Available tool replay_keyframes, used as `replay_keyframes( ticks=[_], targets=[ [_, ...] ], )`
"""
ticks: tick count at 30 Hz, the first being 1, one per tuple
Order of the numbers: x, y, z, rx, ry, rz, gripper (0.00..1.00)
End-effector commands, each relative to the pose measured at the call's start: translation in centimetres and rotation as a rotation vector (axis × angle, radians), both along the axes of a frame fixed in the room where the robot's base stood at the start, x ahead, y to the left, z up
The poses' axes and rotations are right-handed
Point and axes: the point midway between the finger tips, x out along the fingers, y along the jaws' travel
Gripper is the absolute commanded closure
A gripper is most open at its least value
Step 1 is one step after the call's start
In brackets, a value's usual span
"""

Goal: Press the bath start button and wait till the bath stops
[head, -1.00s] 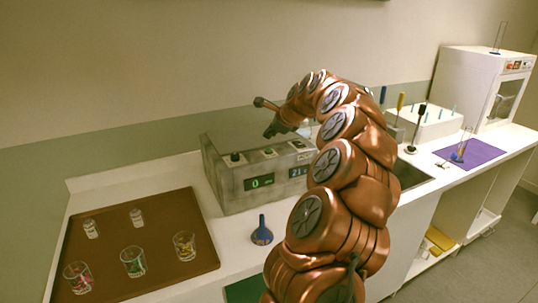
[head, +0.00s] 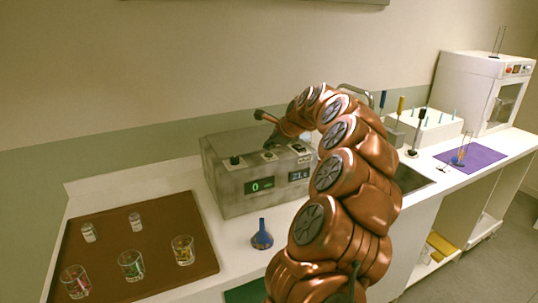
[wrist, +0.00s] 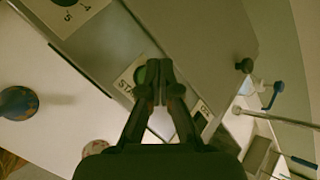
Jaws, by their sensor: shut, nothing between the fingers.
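The bath (head: 232,190) is a grey box on the white counter, with knobs and labelled plates on its top. Its left front display (head: 259,186) shows a green 0, and its right display (head: 299,175) shows bluish digits that look like 21 and a further digit. In the wrist view my gripper (wrist: 163,68) is shut and empty. The green start button (wrist: 141,76) is right beside the fingertips, partly hidden by them, on a plate reading "STA". I cannot tell whether the fingertips touch it.
A brown tray (head: 165,222) with several glasses and small jars is at left. A blue funnel-shaped item (head: 262,236) stands in front of the bath. To the right are a sink (head: 410,179), a white rack (head: 432,125), a purple mat (head: 478,155) and a white oven (head: 472,88).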

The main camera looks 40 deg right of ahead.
Motion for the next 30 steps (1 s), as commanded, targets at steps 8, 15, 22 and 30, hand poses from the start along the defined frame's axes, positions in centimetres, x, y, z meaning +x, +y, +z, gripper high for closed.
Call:
replay_keyframes(
  ticks=[8, 15, 22, 30],
  targets=[
    [0.01, 0.01, 0.01, 0.000, 0.000, 0.000, 1.00],
    [0.01, 0.01, 0.01, 0.000, 0.000, 0.000, 1.00],
    [0.01, 0.01, -0.08, 0.000, 0.000, 0.000, 1.00],
    [0.03, -0.02, -0.82, 0.000, 0.000, 0.000, 1.00]
  ],
)
